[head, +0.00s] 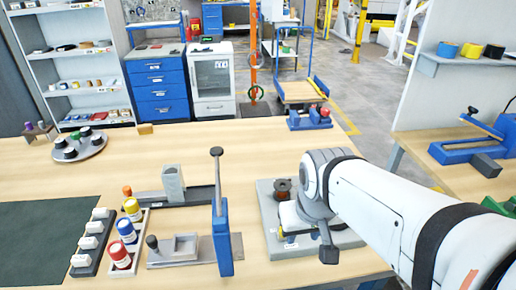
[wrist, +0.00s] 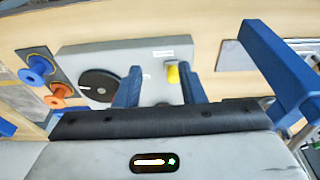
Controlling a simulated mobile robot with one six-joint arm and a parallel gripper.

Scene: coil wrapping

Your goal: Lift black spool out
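My gripper (wrist: 158,72) is open over a grey baseplate (wrist: 205,55), with its two blue fingers apart and nothing clearly held between them. A black disc (wrist: 92,85), which may be the black spool seen from above, lies on the plate left of the fingers in the wrist view. A small yellow part (wrist: 172,74) shows near the right finger. In the head view my gripper (head: 290,236) is low over the same plate (head: 265,202), and my wrist hides much of it. A dark reddish-brown spool (head: 284,189) stands at the plate's back. Several black-topped spools (head: 70,152) sit on a round grey tray at the far left.
A blue spool (wrist: 36,70) and an orange spool (wrist: 60,95) stand left of the plate in the wrist view. A blue upright lever (head: 221,235) stands left of the plate. Red, blue and yellow bottles (head: 125,230) stand further left. The table behind the plate is mostly clear.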

